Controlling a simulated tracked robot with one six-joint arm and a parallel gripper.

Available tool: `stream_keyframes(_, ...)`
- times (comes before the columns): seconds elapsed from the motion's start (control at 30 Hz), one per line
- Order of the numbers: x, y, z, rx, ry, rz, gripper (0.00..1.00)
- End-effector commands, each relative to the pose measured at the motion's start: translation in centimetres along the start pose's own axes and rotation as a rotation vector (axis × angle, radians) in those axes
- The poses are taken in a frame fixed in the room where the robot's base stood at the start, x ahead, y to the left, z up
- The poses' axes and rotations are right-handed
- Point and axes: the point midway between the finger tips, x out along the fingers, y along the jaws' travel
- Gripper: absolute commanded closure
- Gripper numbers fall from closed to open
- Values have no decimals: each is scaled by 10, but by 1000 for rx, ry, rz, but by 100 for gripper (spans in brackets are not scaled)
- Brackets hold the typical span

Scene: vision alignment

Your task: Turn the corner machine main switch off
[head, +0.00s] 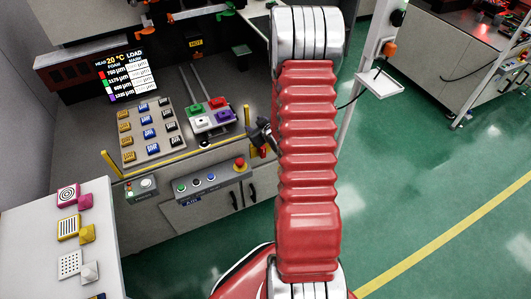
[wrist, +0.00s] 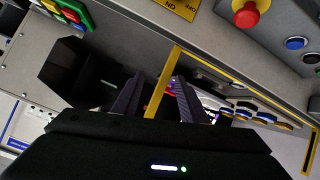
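The corner machine (head: 215,218) is a grey cabinet with a control panel along its front. My gripper (head: 262,138) is at the machine's front right corner, partly hidden by my red arm. In the wrist view my gripper (wrist: 160,80) has its two dark fingers apart, with nothing clearly held. A yellow post (wrist: 160,92) shows between and beyond the fingers. A small red part (head: 262,152) shows just below the gripper in the head view; I cannot tell whether it is the main switch. No switch handle is clearly readable in either view.
Yellow posts (head: 111,164) edge the worktop, which holds a board of several blocks (head: 150,130). A side table (head: 60,265) stands at left. Green floor is free at right.

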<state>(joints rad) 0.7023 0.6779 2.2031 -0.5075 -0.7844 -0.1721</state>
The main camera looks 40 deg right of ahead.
Motion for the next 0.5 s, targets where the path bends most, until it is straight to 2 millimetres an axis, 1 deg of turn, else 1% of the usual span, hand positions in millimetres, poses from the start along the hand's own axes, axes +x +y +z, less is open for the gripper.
stream_keyframes(0.03,5,1,14,9,11,-2,61)
stream_keyframes(0.23,17,1,53,33,93,-10,61)
stream_keyframes(0.5,21,-4,110,91,216,-9,61)
